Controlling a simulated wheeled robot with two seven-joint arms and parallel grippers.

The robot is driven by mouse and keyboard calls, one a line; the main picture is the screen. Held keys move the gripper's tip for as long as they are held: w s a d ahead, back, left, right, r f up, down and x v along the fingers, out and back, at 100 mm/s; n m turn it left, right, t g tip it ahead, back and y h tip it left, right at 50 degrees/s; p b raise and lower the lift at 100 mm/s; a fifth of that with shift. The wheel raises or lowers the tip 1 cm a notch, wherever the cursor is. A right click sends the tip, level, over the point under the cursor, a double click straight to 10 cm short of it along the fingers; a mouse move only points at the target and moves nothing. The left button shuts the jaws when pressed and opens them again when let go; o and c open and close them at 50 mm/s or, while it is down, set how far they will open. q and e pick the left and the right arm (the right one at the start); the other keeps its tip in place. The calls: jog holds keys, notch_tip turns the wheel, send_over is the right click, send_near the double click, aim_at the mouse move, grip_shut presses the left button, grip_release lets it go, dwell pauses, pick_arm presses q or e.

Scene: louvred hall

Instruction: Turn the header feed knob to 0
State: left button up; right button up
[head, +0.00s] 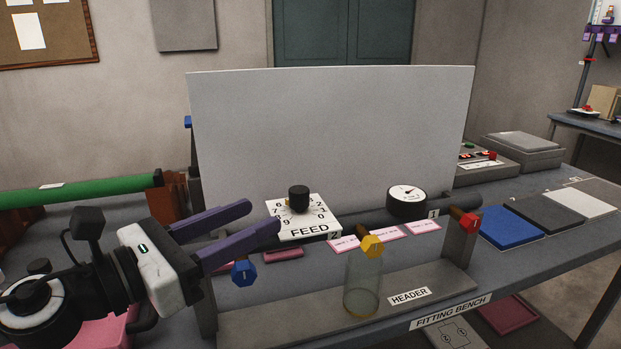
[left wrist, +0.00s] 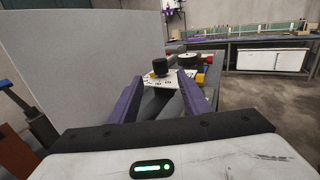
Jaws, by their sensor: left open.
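The header feed knob (head: 298,197) is a black cylinder on a white dial plate (head: 318,215) marked FEED, with numbers around it. Which number it points to is too small to tell. The knob (left wrist: 160,67) also shows in the left wrist view, beyond and between my fingertips. My left gripper (head: 264,216) has purple fingers, spread apart and empty. In the head view it is left of the dial plate, short of the knob and apart from it. My right gripper is not in view.
A grey upright panel (head: 330,130) stands behind the dial. A round gauge (head: 406,202) is to its right. In front are a yellow knob (head: 370,246) above a glass cylinder (head: 362,285), a blue knob (head: 243,272) and a red knob (head: 470,222). A green pipe (head: 80,196) lies left.

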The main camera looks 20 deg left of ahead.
aim_at(291, 199)
pick_arm(q)
jog(key=p+x, duration=0.6)
jog(key=x, duration=0.3)
jog(key=shift+r, duration=0.15)
jog(key=shift+w+d, duration=0.3)
jog(key=shift+w, duration=0.15)
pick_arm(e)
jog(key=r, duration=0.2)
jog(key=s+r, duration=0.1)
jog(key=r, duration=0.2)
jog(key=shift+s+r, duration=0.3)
pick_arm(q)
jog(key=c, duration=1)
jog(key=shift+c, duration=0.2)
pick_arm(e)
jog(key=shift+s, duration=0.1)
